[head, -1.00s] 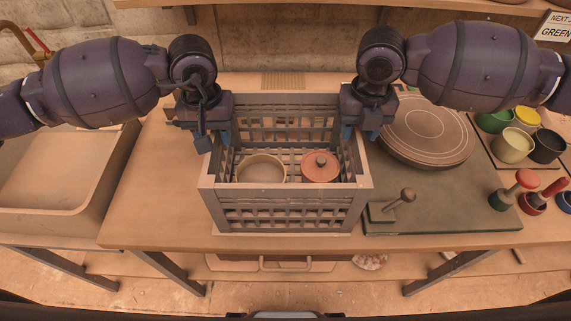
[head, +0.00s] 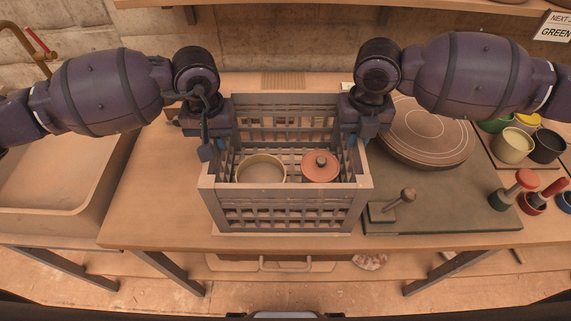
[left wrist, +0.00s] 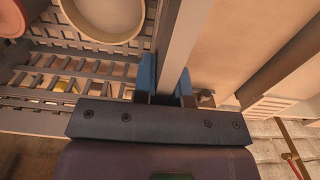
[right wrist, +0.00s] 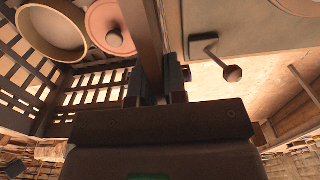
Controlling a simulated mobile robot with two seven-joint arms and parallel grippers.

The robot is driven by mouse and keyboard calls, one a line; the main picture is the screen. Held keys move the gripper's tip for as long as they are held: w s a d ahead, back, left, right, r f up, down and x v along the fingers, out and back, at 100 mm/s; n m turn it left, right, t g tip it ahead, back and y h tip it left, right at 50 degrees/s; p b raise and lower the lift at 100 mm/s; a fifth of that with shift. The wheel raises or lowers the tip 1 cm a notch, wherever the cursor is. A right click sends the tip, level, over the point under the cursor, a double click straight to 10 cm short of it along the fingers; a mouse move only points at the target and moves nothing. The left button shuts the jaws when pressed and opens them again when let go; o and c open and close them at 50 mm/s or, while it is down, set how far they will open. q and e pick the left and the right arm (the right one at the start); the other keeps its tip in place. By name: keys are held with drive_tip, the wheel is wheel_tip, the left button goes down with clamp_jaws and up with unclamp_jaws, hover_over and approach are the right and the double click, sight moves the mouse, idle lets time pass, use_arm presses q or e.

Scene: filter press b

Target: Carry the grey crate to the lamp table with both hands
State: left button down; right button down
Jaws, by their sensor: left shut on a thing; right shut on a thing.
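The grey crate (head: 286,202) stands upright on the wooden table (head: 155,195), with slatted walls and an open top. Inside it are a cream bowl (head: 261,170) and a pink lidded pot (head: 320,168). My left gripper (head: 222,146) is shut on the crate's left side wall. In the left wrist view its fingers (left wrist: 168,85) straddle the grey rim. My right gripper (head: 350,140) is shut on the crate's right side wall. In the right wrist view its fingers (right wrist: 160,85) straddle the rim. I cannot pick out a lamp table.
Right of the crate lie a dark green board (head: 440,205) with a knobbed tool (head: 392,206) and a round disc (head: 425,135). Several cups (head: 513,146) and stamps (head: 512,188) stand further right. A basin (head: 60,185) is at left. A shelf (head: 330,4) hangs above.

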use_arm(q)
drive_tip(key=shift+r, duration=0.2)
use_arm(e)
drive_tip(key=shift+r, duration=0.2)
